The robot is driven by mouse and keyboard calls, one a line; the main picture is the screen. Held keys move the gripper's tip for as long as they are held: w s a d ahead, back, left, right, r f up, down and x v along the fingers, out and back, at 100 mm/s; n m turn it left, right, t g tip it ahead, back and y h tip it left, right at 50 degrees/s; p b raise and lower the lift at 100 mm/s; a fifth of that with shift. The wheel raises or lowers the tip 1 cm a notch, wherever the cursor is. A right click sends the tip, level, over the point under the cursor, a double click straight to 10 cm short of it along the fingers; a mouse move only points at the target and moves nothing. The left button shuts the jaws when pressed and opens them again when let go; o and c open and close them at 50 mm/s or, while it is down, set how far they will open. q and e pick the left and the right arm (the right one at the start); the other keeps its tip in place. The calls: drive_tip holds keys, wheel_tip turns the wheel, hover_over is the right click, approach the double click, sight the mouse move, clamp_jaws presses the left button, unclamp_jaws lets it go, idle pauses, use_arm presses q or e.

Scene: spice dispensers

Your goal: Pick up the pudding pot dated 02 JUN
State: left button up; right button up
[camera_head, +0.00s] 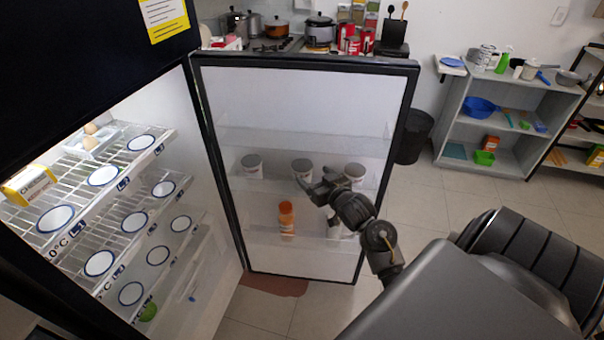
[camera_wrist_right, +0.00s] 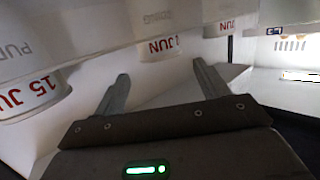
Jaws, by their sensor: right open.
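Three white pudding pots stand on a shelf of the open fridge door: a left pot (camera_head: 251,163), a middle pot (camera_head: 302,168) and a right pot (camera_head: 354,172). My right gripper (camera_head: 312,186) is open and empty in front of the middle and right pots. In the right wrist view its fingers (camera_wrist_right: 161,88) are spread below the pots. There the near left pot (camera_wrist_right: 32,85) reads 15 JUN in red. The centre pot (camera_wrist_right: 160,46) and the far pot (camera_wrist_right: 218,27) show JUN, but their day numbers are cut off or unclear. My left gripper is out of view.
An orange-capped bottle (camera_head: 287,217) stands on the lower door shelf. The door's top edge (camera_head: 300,61) and side frame bound the space around my right arm.

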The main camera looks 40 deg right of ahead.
sight(303, 166)
drive_tip(key=shift+x, duration=1)
drive_tip(key=p+x, duration=0.2)
drive_tip(key=x, duration=0.3)
drive_tip(key=shift+f, duration=0.1)
drive_tip(key=shift+s, duration=0.15)
drive_tip(key=shift+c, duration=0.3)
drive_tip(key=c, duration=0.8)
